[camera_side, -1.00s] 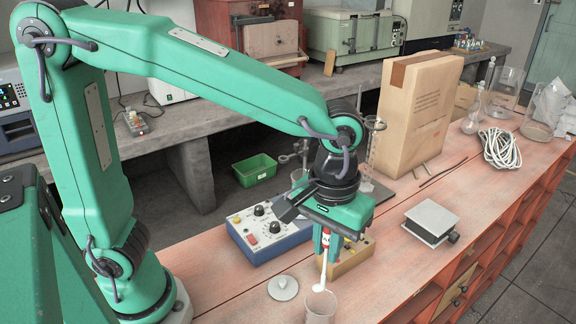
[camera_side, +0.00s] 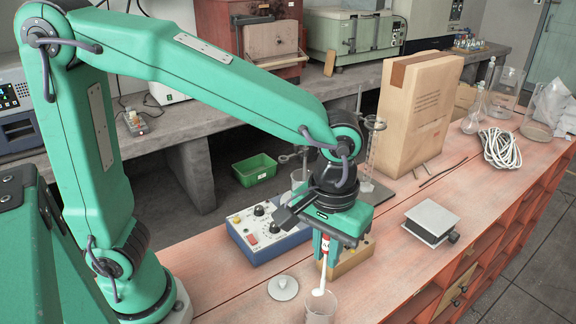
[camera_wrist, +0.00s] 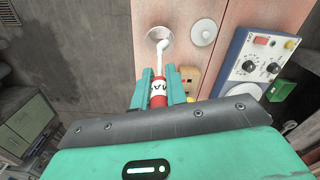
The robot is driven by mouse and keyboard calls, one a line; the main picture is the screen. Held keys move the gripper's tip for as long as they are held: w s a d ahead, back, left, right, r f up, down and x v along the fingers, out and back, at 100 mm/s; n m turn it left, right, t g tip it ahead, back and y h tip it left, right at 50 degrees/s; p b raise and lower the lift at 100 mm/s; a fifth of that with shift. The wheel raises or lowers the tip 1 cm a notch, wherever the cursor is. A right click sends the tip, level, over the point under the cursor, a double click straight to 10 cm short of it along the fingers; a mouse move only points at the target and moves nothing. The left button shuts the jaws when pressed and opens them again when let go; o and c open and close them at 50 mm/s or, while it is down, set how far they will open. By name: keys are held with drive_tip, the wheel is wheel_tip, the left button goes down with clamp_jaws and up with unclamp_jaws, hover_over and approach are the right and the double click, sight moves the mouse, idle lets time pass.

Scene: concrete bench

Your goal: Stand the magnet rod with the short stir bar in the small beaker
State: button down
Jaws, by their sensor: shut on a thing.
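The magnet rod (camera_side: 323,272) is white with a red band at its upper end. My gripper (camera_side: 325,247) is shut on this red part (camera_wrist: 158,92) and holds the rod nearly upright, leaning slightly. A small white piece, seemingly the short stir bar (camera_side: 318,292), shows at the rod's lower tip. The tip is at the mouth of the small clear beaker (camera_side: 321,308); how far inside it is, I cannot tell. In the wrist view the white shaft (camera_wrist: 164,52) reaches to the beaker's rim (camera_wrist: 160,32). The beaker stands upright on the bench.
A white round lid-like disc (camera_side: 283,288) lies left of the beaker. A blue control box (camera_side: 267,235) and a yellow box (camera_side: 347,259) stand behind the beaker. A grey platform (camera_side: 432,219) sits to the right. The bench between the platform and the beaker is clear.

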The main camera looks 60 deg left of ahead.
sight(323, 289)
drive_tip(key=shift+f, duration=4.75)
drive_tip(key=c, duration=0.8)
unclamp_jaws()
drive_tip(key=shift+o, duration=0.2)
drive_tip(key=shift+r, duration=3.45)
